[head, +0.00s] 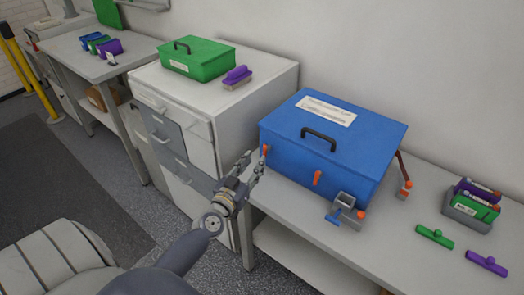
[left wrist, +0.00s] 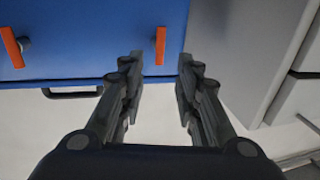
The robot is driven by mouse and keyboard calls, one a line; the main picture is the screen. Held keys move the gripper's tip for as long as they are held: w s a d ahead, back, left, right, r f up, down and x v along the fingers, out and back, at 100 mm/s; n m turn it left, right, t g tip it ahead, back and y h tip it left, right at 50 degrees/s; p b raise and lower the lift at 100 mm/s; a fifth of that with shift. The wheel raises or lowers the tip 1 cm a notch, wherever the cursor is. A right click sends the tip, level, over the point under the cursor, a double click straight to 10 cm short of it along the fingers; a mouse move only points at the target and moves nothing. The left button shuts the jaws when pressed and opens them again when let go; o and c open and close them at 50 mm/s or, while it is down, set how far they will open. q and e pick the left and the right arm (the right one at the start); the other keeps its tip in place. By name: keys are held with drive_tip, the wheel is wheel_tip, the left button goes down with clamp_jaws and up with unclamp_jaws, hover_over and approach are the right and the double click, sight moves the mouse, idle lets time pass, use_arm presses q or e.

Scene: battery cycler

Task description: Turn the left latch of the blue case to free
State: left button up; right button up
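The blue case (head: 365,135) stands shut on the light bench, with a black handle and a white label on its lid. Its left latch (head: 265,150) is a small orange bar on the front face; a second orange latch (head: 317,178) sits further right. In the left wrist view the left latch (left wrist: 160,45) points roughly up and down, just beyond and between my fingertips, and the other latch (left wrist: 12,48) is at the far left. My left gripper (head: 252,164) is open and empty in front of the left latch; contact cannot be told. My right gripper is out of view.
A grey bracket-like part (head: 345,203) with blue and orange bits stands at the case's front right corner. Green (head: 435,236) and purple (head: 486,262) pieces lie further right, near a small grey holder (head: 465,212). A cabinet (head: 200,125) bearing a green case (head: 197,58) stands left.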

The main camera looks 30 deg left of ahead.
sight(264, 149)
use_arm(q)
drive_tip(key=w, duration=0.4)
drive_tip(key=shift+w+a, duration=0.25)
drive_tip(key=shift+w, duration=0.1)
drive_tip(key=shift+w+a, duration=0.1)
drive_tip(key=shift+w, duration=0.4)
drive_tip(key=shift+w+f, duration=0.1)
drive_tip(key=shift+w, duration=0.05)
drive_tip(key=shift+c, duration=0.3)
clamp_jaws()
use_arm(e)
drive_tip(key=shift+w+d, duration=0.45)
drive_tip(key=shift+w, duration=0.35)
